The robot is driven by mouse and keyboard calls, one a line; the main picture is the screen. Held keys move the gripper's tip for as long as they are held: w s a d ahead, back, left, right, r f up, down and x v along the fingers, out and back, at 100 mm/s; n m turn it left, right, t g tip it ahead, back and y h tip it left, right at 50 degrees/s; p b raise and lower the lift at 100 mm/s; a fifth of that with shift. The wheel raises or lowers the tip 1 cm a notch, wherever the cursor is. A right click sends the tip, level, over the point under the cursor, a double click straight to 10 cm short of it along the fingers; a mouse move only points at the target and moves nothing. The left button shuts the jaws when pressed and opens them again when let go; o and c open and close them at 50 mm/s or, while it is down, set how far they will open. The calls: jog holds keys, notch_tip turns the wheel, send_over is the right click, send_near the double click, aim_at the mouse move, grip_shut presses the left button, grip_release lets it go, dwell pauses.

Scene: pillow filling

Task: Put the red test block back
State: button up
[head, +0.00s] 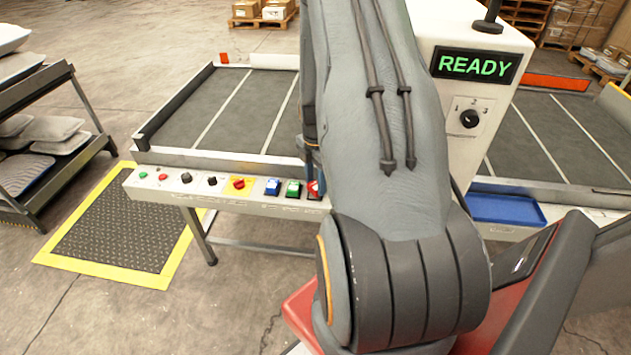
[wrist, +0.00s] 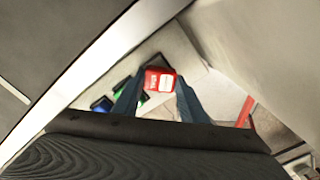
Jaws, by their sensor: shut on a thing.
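The red test block (wrist: 153,80), with a white label face, sits between the two dark blue fingers of my gripper (wrist: 158,92) in the wrist view. My gripper is shut on it. In the head view the red block (head: 314,188) shows at the right end of the row on the front control rail (head: 225,199), partly behind my arm. A green block (head: 293,188) and a blue block (head: 272,186) stand beside it to the left. Whether the red block touches the rail cannot be told.
A white machine housing with a green READY display (head: 475,65) and a selector knob (head: 470,118) stands close right of my arm. A blue tray (head: 505,210) lies further right.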

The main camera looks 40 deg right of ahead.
aim_at(316, 185)
jog(key=shift+f, duration=0.2)
jog(key=o, duration=1.2)
jog(key=shift+c, duration=0.2)
notch_tip(316, 185, up, 12)
jog(key=b, duration=0.3)
jog(key=s+a+r+m, duration=0.2)
jog(key=a+m, duration=0.3)
jog(key=a, duration=0.4)
jog(key=s+a+r+m, duration=0.2)
jog(key=s+a+m, duration=0.2)
jog(key=a, duration=0.6)
jog(key=s+a+r+m+t, duration=0.1)
jog(key=s+a+r+m, duration=0.2)
jog(key=a+m, duration=0.5)
jog(key=shift+s+a, duration=0.15)
jog(key=shift+a, duration=0.6)
